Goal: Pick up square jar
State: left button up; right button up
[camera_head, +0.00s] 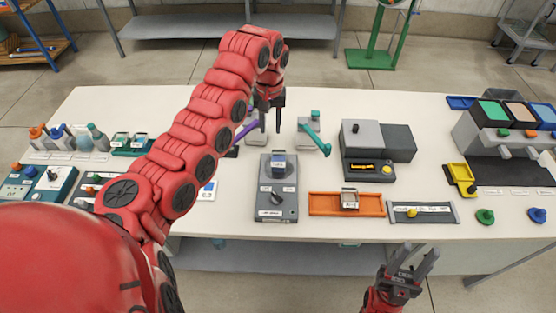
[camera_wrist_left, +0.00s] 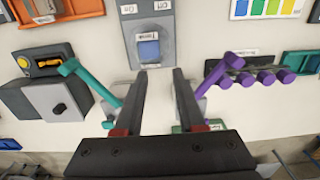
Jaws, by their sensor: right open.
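My left gripper (camera_head: 270,120) hangs over the far middle of the table, fingers down. In the left wrist view its fingers (camera_wrist_left: 160,74) are apart with nothing between them. A small boxy greyish piece with a label (camera_head: 349,199) sits on the orange tray (camera_head: 322,205); it may be the square jar, but its label is unreadable. Small square labelled containers (camera_head: 130,140) stand in a teal tray at the left, so I cannot tell which is meant. My right gripper (camera_head: 412,262) is open and empty in front of the table's near edge.
A grey unit with a blue block (camera_head: 278,165) stands mid-table. A teal-handled piece (camera_head: 314,138) and a purple-handled piece (camera_wrist_left: 222,70) flank my left gripper. A grey-black box (camera_head: 380,150) stands right of it. Bottles (camera_head: 98,138) stand far left.

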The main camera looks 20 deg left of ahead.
pick_arm(q)
notch_tip(320, 180, down, 11)
jog(key=shift+r+p, duration=0.15)
jog(key=shift+p, duration=0.95)
jog(key=shift+f+p, duration=0.35)
jog(key=shift+f, duration=0.1)
notch_tip(320, 180, down, 4)
jog(key=shift+r+p, duration=0.25)
jog(key=shift+p, duration=0.45)
jog(key=shift+a+f, duration=0.1)
jog(key=shift+f, duration=0.4)
grip_shut()
